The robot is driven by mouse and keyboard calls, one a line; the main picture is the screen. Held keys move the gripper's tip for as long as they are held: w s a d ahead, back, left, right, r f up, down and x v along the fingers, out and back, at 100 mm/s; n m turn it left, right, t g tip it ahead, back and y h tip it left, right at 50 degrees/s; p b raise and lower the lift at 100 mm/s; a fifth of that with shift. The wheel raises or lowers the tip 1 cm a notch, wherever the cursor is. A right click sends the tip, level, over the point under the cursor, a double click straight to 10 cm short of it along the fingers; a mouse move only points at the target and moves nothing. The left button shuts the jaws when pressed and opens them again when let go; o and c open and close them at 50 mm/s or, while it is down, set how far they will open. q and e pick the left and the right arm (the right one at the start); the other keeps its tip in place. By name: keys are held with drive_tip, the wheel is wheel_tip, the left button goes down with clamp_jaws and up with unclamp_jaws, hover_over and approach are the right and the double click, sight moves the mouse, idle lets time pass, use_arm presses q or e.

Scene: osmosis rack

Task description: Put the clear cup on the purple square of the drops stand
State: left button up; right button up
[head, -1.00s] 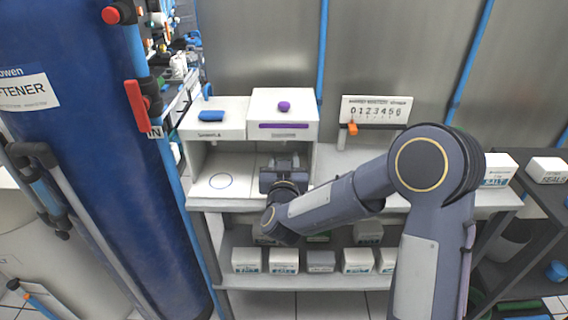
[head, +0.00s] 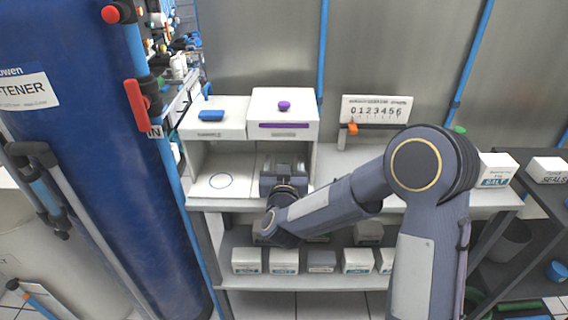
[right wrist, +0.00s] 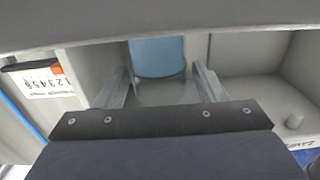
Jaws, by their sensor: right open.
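The drops stand is the right bay of a white two-bay unit, with a purple strip (head: 284,125) and a purple knob (head: 284,106) on its top. My right gripper (head: 285,168) is inside the mouth of this bay. In the right wrist view its two fingers (right wrist: 165,85) are apart. A clear cup with a blue tint (right wrist: 157,58) stands between them, with a gap at each side. In the head view the gripper hides the cup. The purple square is not visible in either view. My left gripper is not in view.
The left bay has a blue ring (head: 220,181) on its floor and a blue knob (head: 211,115) on top. A numbered plate (head: 377,109) stands to the right. White boxes (head: 321,261) fill the shelf below. A big blue tank (head: 90,150) stands at left.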

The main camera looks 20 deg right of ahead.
drive_tip(key=s+a+r+n+g+y+b, duration=0.15)
drive_tip(key=s+y, duration=0.25)
drive_tip(key=s, duration=0.5)
drive_tip(key=s+r+g+y, duration=0.1)
drive_tip(key=s+g+y, duration=0.2)
drive_tip(key=s+y, duration=0.35)
drive_tip(key=s+d+f+g+h, duration=0.1)
drive_tip(key=s+d+f+g, duration=0.1)
drive_tip(key=s, duration=0.8)
drive_tip(key=s+d+f+g, duration=0.3)
drive_tip(key=s+g, duration=0.2)
drive_tip(key=s, duration=0.5)
drive_tip(key=shift+f+h, duration=0.35)
drive_tip(key=shift+s, duration=0.1)
